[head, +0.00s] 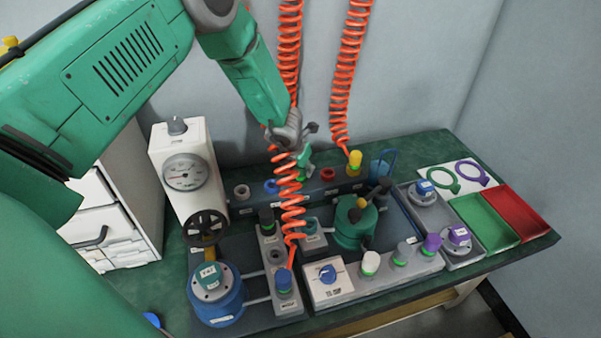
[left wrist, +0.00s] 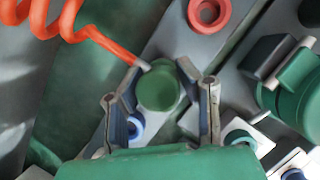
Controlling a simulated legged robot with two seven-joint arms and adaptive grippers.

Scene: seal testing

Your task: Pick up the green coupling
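The green coupling (head: 304,158) stands in the rack at the back of the bench, partly hidden by the orange coil and my gripper. In the left wrist view the green coupling (left wrist: 158,88) is a round green cap between my fingertips, with the end of an orange hose beside its top. My left gripper (head: 295,137) is just above it, pointing down. Its fingers (left wrist: 158,78) are spread on both sides of the cap and look open; I cannot tell whether they touch it. My right gripper is not in view.
Coiled orange hoses (head: 290,60) hang near my left arm, one passing in front of the rack. A yellow coupling (head: 355,160) and a red ring (head: 327,174) are to the right. A gauge box (head: 183,172) stands left. Green (head: 485,222) and red (head: 516,212) trays are far right.

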